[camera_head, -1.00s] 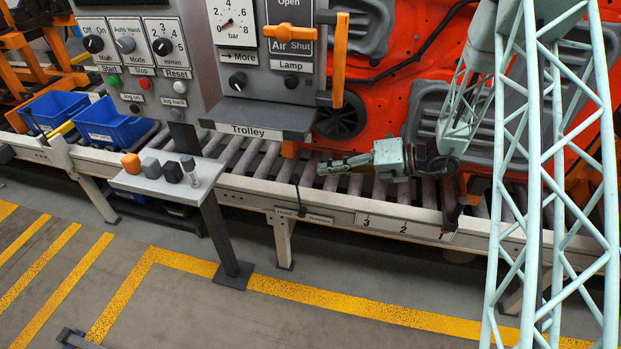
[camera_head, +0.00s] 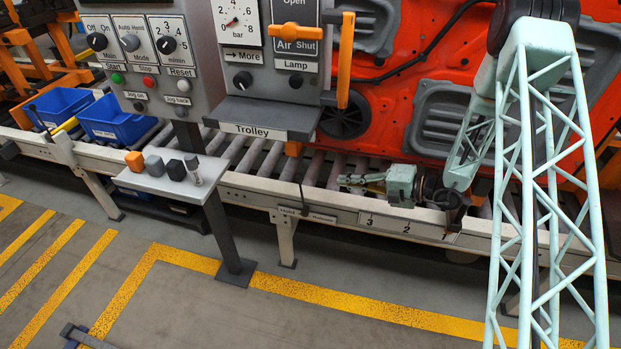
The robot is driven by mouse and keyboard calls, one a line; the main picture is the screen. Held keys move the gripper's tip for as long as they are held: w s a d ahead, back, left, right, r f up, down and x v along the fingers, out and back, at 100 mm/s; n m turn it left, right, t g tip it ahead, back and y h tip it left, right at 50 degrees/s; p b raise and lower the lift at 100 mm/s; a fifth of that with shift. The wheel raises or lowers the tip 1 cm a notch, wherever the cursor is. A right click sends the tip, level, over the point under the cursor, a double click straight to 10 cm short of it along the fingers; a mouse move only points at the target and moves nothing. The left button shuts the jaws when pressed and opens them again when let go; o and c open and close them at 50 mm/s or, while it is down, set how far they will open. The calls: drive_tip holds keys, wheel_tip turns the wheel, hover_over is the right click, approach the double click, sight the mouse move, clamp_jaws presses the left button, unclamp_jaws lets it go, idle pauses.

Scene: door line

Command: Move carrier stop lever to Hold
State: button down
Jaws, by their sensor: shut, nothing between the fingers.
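The carrier stop lever (camera_head: 302,198) is a thin dark lever on the near side of the conveyor rail. It stands close to upright between a small Hold label (camera_head: 288,210) on its left and a Release label (camera_head: 322,217) on its right. Whether it sits in either position is too small to tell. My gripper (camera_head: 344,181) is pale green and points left, over the rail's near edge. Its fingers are shut and empty, a short way right of the lever's top, with a visible gap between them.
An orange door (camera_head: 395,130) is behind.

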drive_tip(key=shift+w+a, duration=0.1)
drive_tip(key=shift+a, duration=0.1)
drive_tip(key=b+x, duration=0.2)
drive_tip(key=x, duration=1.1)
drive_tip(key=shift+a+f, duration=0.2)
drive_tip(key=shift+a, duration=0.1)
drive_tip(key=shift+w, duration=0.1)
idle(0.4)
